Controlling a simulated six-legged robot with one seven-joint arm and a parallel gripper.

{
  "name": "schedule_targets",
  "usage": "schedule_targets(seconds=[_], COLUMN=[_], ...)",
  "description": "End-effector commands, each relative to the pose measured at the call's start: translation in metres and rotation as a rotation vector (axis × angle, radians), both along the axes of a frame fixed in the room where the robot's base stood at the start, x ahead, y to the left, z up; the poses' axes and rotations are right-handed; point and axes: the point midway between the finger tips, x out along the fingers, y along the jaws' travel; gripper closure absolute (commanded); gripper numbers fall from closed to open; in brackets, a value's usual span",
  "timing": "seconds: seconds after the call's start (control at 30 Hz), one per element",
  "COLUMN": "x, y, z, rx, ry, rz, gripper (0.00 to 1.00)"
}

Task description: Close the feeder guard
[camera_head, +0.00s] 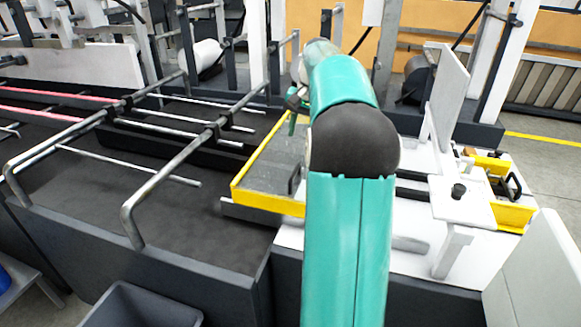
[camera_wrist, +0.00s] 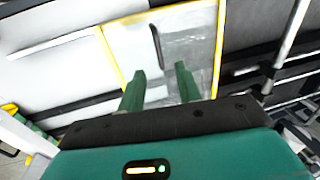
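The feeder guard (camera_head: 264,168) is a clear panel in a yellow frame, to the left of my arm in the head view. My arm hides its right part. In the wrist view the guard (camera_wrist: 196,48) lies ahead of the fingers, with a dark bar handle (camera_wrist: 156,46) on it. The handle also shows in the head view (camera_head: 295,179), beside my arm. My gripper (camera_wrist: 160,70) has two green fingers spread apart with nothing between them. The fingertips appear over the panel near the handle's lower end. I cannot tell whether they touch it.
A dark conveyor bed (camera_head: 150,215) with bent metal rails (camera_head: 170,185) lies left of the guard. A white upright plate (camera_head: 447,95) and a second yellow-framed part (camera_head: 512,216) stand on the right. A grey bin (camera_head: 140,308) is at the front left.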

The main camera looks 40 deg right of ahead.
Motion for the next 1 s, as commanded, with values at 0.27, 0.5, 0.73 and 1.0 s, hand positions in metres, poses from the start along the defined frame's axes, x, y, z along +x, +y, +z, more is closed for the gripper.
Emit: schedule_targets(seconds=[0.27,0.5,0.73,1.0], x=[0.0,0.01,0.019,0.025], y=[-0.012,-0.008,-0.005,-0.002], z=[-0.022,-0.067,-0.111,-0.139], rx=[0.016,0.017,0.016,0.013], ry=[0.005,0.006,0.005,0.002], rz=[-0.024,-0.023,-0.022,-0.022], gripper=[0.66,0.66,0.66,0.66])
